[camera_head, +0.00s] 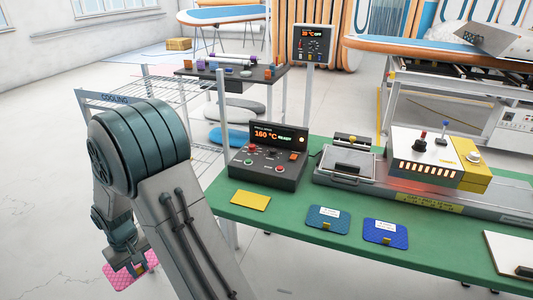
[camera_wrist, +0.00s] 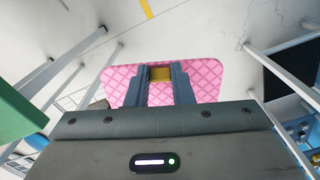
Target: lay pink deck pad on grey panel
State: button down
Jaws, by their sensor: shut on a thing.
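The pink deck pad (camera_head: 122,281), with a diamond pattern, is held low over the floor at the lower left of the head view. In the wrist view the pink pad (camera_wrist: 208,80) fills the space beyond the fingers. The pad is well apart from the bench.
The green bench (camera_head: 300,245) carries a control box (camera_head: 268,160), a yellow pad (camera_head: 250,200), two blue pads (camera_head: 328,218) (camera_head: 385,232) and a white board (camera_head: 510,255). A wire cooling rack (camera_head: 150,97) stands behind my arm. Open floor lies at the left.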

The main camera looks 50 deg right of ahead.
aim_at(349, 158)
jog(key=z, duration=1.5)
